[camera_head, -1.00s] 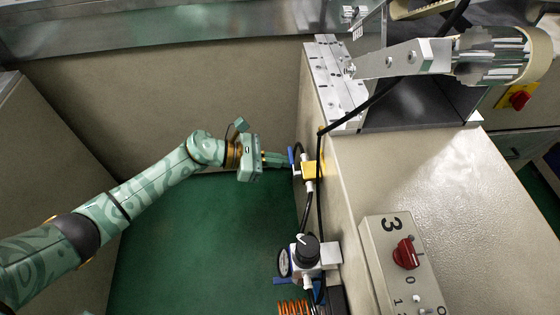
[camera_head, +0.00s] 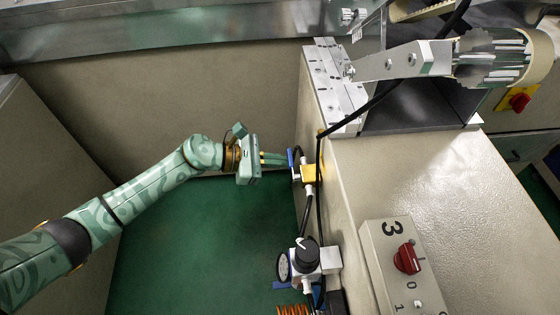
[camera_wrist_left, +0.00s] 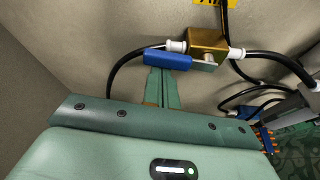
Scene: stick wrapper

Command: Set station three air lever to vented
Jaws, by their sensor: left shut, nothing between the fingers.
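The air lever is a small blue handle (camera_head: 291,160) on a brass valve block (camera_head: 309,173), fixed to the side of the beige cabinet marked 3. The wrist view shows the blue lever (camera_wrist_left: 168,60) lying roughly along the black hose, beside the brass block (camera_wrist_left: 208,42) with its white fittings. My left gripper (camera_head: 284,160) is shut and empty, its fingertips (camera_wrist_left: 160,75) right at the lever's near side; whether they touch it I cannot tell. My right gripper is not in view.
A pressure regulator with black knob (camera_head: 306,251) and gauge sits below the valve. A control box (camera_head: 395,262) with a red switch is on the cabinet (camera_head: 440,180). Black hoses run along the cabinet side. The green floor (camera_head: 190,240) is clear.

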